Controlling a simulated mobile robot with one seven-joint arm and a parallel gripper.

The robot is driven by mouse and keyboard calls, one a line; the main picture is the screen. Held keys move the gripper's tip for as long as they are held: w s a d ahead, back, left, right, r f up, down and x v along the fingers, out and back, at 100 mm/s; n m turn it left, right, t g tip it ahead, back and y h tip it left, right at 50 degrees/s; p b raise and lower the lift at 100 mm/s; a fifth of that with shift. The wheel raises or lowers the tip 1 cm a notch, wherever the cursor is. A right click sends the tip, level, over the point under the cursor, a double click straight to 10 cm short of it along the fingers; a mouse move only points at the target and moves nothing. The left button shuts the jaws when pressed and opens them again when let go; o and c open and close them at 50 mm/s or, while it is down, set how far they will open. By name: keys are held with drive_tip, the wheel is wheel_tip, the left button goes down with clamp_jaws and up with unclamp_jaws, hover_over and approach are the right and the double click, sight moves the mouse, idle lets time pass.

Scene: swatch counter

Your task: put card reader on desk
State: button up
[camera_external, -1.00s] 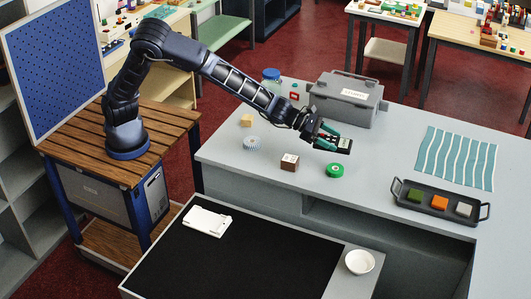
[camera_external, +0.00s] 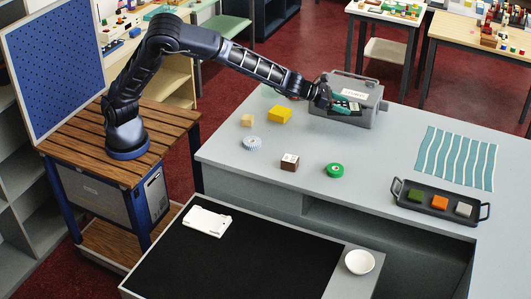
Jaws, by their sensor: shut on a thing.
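My gripper (camera_external: 344,101) is above the back of the grey counter (camera_external: 390,155), in front of the grey lidded case (camera_external: 362,119). Its teal fingers are shut on a small dark object (camera_external: 355,107) with pale marks, which looks like the card reader. The fingers and the case behind make its outline hard to read. It appears held above the counter top. I cannot tell which surface is meant by the desk; the grey counter is the large one under my gripper.
A black tray (camera_external: 440,213) holds coloured blocks beside a striped teal cloth (camera_external: 456,158). The counter's centre-right is clear.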

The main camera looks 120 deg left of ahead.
sight(338, 141)
wheel_tip(338, 141, down, 14)
drive_tip(key=shift+r, duration=0.2)
idle(0.4)
drive_tip(key=shift+f, duration=0.1)
drive_tip(key=o, duration=1.3)
